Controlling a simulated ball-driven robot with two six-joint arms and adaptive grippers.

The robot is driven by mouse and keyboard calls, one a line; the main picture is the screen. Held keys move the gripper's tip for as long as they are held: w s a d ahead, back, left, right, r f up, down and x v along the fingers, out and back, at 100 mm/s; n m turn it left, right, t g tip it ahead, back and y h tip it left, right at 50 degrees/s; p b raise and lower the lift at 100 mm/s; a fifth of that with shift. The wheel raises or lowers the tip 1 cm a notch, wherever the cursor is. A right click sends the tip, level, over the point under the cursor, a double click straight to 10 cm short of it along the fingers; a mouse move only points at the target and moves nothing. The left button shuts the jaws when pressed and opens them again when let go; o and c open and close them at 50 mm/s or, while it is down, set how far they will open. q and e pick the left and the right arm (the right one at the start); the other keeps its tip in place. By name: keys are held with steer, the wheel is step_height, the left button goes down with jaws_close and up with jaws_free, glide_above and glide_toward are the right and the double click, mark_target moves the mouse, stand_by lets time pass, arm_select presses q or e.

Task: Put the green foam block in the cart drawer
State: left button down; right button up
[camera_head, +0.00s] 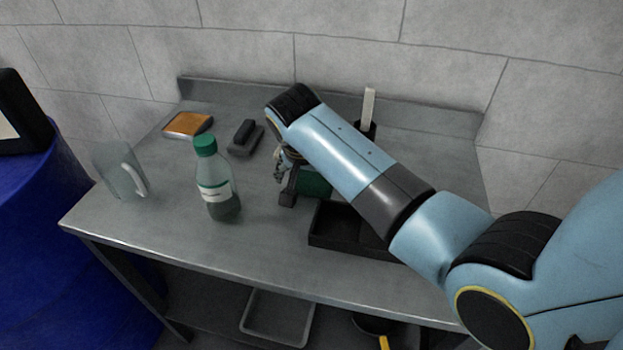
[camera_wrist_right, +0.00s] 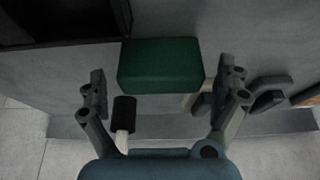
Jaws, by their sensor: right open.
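The green foam block (camera_head: 317,184) sits on the grey steel table, partly hidden behind my right arm in the head view. In the right wrist view the block (camera_wrist_right: 160,65) lies between and slightly beyond the fingertips, fully visible. My right gripper (camera_wrist_right: 163,82) is open and empty, with one finger on each side of the block's line. In the head view my right gripper (camera_head: 287,182) points down beside the block's left end, mostly hidden by its own wrist. I cannot tell if it touches. I cannot make out a cart drawer. My left gripper is not in view.
A black open tray (camera_head: 335,238) stands in front of the block. A green-capped bottle (camera_head: 214,180), glass mug (camera_head: 120,172), orange-topped sponge (camera_head: 188,124), dark eraser-like block (camera_head: 245,138) and black holder with a white stick (camera_head: 368,108) surround it. The table's front left is clear.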

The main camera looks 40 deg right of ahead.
steer(key=shift+x, duration=1.05)
steer(key=shift+c, duration=0.3)
steer(key=c, duration=0.5)
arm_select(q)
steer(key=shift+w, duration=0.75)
arm_select(e)
steer(key=shift+c, duration=0.4)
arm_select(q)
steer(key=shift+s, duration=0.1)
arm_select(e)
steer(key=shift+c, duration=0.2)
